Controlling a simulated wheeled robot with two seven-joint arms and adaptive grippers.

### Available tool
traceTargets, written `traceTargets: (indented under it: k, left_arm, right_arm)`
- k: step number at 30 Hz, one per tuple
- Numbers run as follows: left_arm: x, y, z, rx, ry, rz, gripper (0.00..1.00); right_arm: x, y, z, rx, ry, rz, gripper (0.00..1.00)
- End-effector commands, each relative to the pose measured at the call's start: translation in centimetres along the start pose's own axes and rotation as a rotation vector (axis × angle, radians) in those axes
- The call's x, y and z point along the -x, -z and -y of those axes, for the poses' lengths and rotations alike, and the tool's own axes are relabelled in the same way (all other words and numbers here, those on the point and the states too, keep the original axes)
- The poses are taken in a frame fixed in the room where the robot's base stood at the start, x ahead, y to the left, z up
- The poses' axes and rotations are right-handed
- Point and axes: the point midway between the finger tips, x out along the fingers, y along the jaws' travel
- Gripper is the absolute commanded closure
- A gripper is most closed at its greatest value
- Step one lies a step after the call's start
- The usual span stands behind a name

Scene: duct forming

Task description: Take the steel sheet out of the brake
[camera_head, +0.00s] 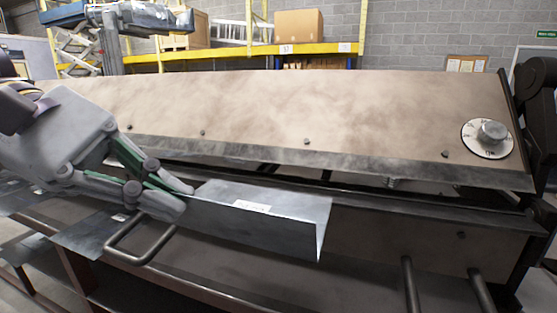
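The steel sheet (275,228) is a grey bent piece with a white label on its top flange and a face hanging down at the front. It is in front of the brake (310,115), and its back edge shows just below the raised upper jaw. I cannot tell whether it touches the lower part of the brake. My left gripper (187,200) is shut on the sheet's left end, with a finger above and a finger below the edge. The jaw gap shows as a dark slot behind the sheet. My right gripper is not in view.
A round dial (487,138) sits at the brake's right end. A bent bar handle (140,248) stands out below the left gripper, and more bars show at the lower right. Other flat sheets (88,236) lie at the left. Yellow shelving (160,58) with boxes stands behind.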

Motion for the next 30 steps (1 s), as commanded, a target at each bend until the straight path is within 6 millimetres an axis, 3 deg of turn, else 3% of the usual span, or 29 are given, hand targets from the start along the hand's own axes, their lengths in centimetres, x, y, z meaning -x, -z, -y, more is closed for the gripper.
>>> traceTargets:
  k: [30]
  left_arm:
    - [4.5, -4.9, 11.6, -0.002, -0.005, -0.001, 1.0]
  right_arm:
    - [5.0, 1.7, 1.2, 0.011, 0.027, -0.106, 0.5]
